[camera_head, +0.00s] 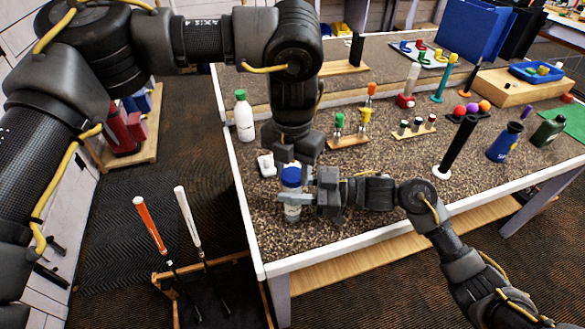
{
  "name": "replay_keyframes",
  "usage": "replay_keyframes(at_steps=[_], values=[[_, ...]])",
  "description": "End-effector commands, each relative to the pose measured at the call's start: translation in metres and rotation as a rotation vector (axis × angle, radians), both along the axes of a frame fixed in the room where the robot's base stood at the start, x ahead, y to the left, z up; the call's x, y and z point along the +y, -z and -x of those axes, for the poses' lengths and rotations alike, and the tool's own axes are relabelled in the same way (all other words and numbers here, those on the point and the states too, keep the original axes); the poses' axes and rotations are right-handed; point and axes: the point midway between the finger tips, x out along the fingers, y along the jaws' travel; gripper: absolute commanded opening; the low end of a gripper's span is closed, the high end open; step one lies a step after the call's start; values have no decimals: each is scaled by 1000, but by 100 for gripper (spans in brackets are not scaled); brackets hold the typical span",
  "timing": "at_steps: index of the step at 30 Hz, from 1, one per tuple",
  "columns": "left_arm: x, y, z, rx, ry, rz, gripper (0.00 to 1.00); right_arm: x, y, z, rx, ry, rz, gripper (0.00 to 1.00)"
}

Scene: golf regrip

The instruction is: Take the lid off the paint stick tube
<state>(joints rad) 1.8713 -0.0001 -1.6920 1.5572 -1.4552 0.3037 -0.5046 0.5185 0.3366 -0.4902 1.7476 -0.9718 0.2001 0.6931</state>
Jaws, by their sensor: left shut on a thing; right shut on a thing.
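The paint stick tube (292,213) stands upright at the near left part of the table, a pale, clear-looking cylinder partly covered by my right gripper. Its blue lid (291,177) is at the top of the tube; I cannot tell whether there is a gap between them. My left gripper (288,166) comes down from above and is shut on the blue lid. My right gripper (293,199) comes in from the right, low over the table, and is shut around the tube's body. The fingertips of both are partly hidden.
A white bottle with a green cap (244,117) and a small white object (266,165) stand close to the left gripper. Wooden racks (348,141) are behind. A black stand (457,147) is right. Golf clubs (187,216) stand left of the table. The front right tabletop is clear.

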Motion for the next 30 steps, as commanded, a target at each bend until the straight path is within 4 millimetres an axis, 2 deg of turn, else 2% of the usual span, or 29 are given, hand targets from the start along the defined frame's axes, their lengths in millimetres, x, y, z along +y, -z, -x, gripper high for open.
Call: replay_keyframes(at_steps=[3,21,27,30], values=[[-1,-1,0,0,-306,2,15,0,0,0,1,0,1,0],[-1,-2,-1,1,-1872,3,15,0,0,1,0,-1,1,0],[-1,-2,-1,1,-2276,3,15,1,0,1,0,-2,1,0],[-1,-2,-1,1,-2378,3,15,1,0,1,0,-2,1,0]])
